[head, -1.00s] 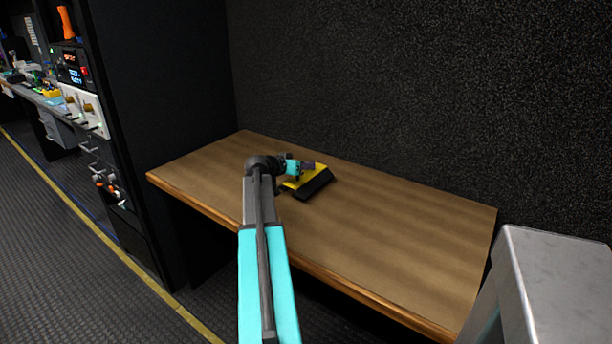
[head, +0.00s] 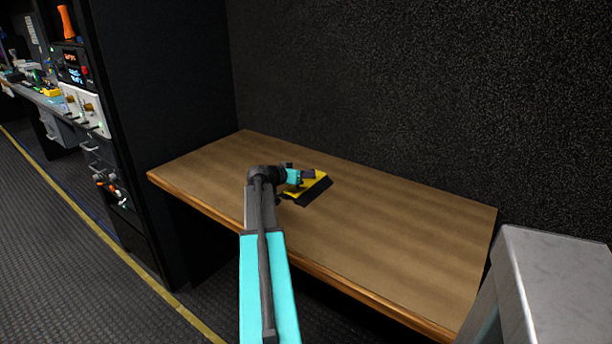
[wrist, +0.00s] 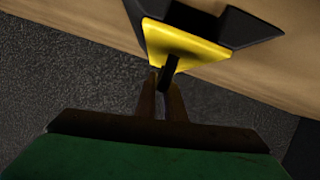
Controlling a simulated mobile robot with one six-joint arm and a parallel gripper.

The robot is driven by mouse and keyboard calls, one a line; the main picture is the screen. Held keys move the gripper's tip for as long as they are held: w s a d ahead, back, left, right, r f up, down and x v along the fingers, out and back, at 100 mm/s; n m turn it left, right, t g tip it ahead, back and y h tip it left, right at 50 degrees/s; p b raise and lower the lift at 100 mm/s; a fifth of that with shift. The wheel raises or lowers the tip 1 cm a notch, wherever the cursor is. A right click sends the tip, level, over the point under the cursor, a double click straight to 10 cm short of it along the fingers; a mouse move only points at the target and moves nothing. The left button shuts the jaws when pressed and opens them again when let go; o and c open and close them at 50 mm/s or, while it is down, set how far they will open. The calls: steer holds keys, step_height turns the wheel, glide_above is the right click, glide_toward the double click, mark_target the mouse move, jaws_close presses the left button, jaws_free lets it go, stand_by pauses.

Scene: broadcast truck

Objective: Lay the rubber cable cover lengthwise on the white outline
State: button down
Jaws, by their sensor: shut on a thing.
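The rubber cable cover (head: 315,192) is a short piece with a yellow top and black sloping sides. It is over the middle of the wooden worktop in the head view, and I cannot tell whether it touches the wood. No white outline shows in either view.
The wooden worktop (head: 400,230) is bare around the cover, with free room on the right and left. A dark speckled wall (head: 420,90) closes its back. A black equipment rack (head: 160,130) stands at the left, and a grey metal block (head: 560,265) at the front right.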

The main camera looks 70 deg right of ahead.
steer(key=c, duration=1.8)
jaws_free()
steer(key=shift+c, duration=0.2)
steer(key=shift+r, duration=0.15)
steer(key=shift+w+a, duration=0.1)
steer(key=shift+a, duration=0.3)
steer(key=v, duration=1.1)
steer(key=shift+b, duration=0.45)
steer(key=shift+o, duration=0.4)
